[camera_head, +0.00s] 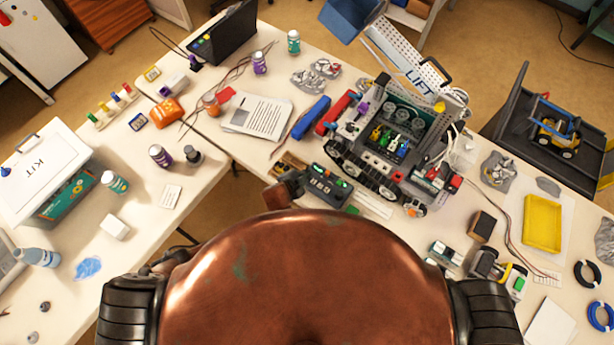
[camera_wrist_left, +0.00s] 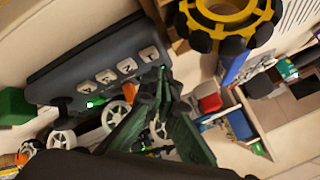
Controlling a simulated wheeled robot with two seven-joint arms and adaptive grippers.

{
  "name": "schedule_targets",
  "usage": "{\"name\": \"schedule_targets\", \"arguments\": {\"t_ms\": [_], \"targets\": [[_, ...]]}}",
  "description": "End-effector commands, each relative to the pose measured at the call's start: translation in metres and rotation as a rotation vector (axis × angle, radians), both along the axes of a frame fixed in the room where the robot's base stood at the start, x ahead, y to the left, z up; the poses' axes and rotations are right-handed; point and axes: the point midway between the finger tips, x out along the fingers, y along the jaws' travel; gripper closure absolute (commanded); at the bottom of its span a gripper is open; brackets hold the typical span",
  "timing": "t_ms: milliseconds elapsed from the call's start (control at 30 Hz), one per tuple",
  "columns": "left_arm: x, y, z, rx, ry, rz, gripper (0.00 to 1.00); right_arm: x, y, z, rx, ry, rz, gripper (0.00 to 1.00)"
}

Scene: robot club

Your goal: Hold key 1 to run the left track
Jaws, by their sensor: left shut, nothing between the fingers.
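The dark grey key box (camera_head: 325,186) lies on the table in front of the tracked robot (camera_head: 390,140) marked LIFT, in the head view. In the left wrist view the key box (camera_wrist_left: 100,68) shows a row of several pale numbered keys; the numbers are too small to read surely. My left gripper (camera_wrist_left: 164,74) has its dark green fingers shut and empty. Its tips are close beside the key at the right end of the row; whether they touch it I cannot tell. The left track (camera_head: 362,172) shows in the head view. My right gripper is not in view.
A printed sheet (camera_head: 258,115) and a blue bar (camera_head: 310,117) lie behind the key box. A yellow tray (camera_head: 542,223) lies at the right. A yellow and black wheel (camera_wrist_left: 232,14) is near my fingers in the wrist view. A KIT box (camera_head: 42,178) stands on the left table.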

Motion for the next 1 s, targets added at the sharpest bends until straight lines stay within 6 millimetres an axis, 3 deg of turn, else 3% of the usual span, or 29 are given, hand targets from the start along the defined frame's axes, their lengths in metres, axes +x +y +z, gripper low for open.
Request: {"name": "schedule_targets", "arguments": {"t_ms": [1000], "targets": [[0.0000,-0.0003,-0.0090,0.000,0.000,0.000,1.00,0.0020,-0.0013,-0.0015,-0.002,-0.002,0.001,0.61]]}}
